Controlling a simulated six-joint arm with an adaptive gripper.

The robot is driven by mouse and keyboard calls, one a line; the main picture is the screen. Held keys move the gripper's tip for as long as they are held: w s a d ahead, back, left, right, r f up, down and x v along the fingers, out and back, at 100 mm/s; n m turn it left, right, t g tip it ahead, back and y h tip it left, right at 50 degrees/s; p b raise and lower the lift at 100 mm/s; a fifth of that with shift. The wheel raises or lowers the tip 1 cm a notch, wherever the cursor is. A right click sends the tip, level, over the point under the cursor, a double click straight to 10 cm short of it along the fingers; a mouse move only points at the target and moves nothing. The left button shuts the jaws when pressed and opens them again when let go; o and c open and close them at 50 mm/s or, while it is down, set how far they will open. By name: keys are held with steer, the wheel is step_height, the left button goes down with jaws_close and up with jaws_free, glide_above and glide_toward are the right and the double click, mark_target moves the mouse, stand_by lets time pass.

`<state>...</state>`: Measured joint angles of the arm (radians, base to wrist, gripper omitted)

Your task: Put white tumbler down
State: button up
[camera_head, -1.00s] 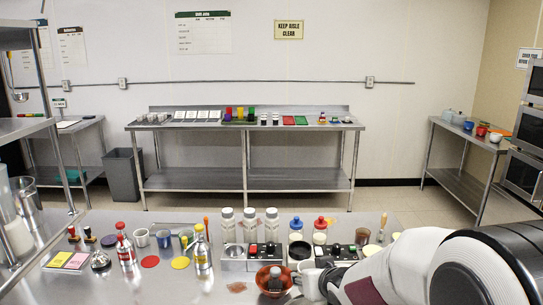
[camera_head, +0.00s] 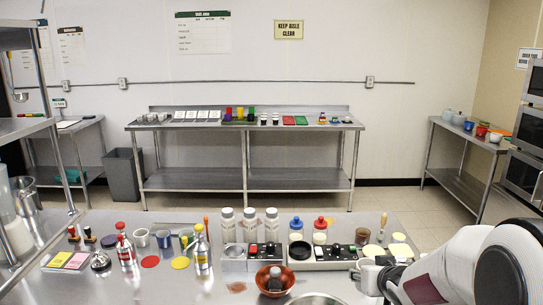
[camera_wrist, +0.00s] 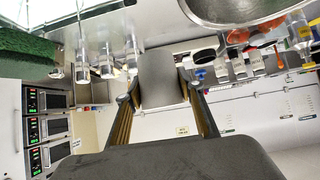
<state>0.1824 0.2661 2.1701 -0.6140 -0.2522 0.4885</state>
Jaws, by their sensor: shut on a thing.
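The white tumbler (camera_head: 371,282) is at the front right of the near counter in the head view, partly hidden by my arm. In the wrist view the tumbler (camera_wrist: 160,78) looks plain grey in shadow and sits between my two fingers. My gripper (camera_wrist: 157,88) is shut on it. In the head view the fingers are mostly hidden behind my wrist. I cannot tell whether the tumbler's base touches the counter.
A brown bowl (camera_head: 264,283) with a dark bottle and a round metal bowl (camera_head: 316,299) stand left of the tumbler. Several bottles (camera_head: 249,225) line the back.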

steer(key=shift+w+a, duration=0.1)
steer(key=shift+w, duration=0.05)
stand_by(0.3)
steer(key=w+a+r+n+g+y, duration=0.15)
steer(key=w+a, duration=0.25)
steer(key=a, duration=0.4)
steer(key=w+a+r+n+y, duration=0.1)
steer(key=w+a+n+y, duration=0.15)
steer(key=w+a, duration=0.4)
steer(key=w+a+r+n+y, duration=0.1)
steer(key=w+a+n+y, duration=0.15)
steer(key=a, duration=0.65)
steer(key=a+f+n+g+y, duration=0.1)
steer(key=a+f+n, duration=0.1)
steer(key=a, duration=0.9)
steer(key=a+f+n+g+y, duration=0.1)
steer(key=a+f+n+g, duration=0.1)
steer(key=a, duration=0.8)
steer(key=shift+s+a+f+n, duration=0.3)
steer(key=shift+a+f+n, duration=0.15)
steer(key=shift+f, duration=0.2)
steer(key=shift+f+g+y, duration=0.1)
steer(key=shift+g+y, duration=0.15)
steer(key=shift+d+f, duration=0.1)
steer(key=shift+f, duration=2.95)
steer(key=shift+f, duration=0.1)
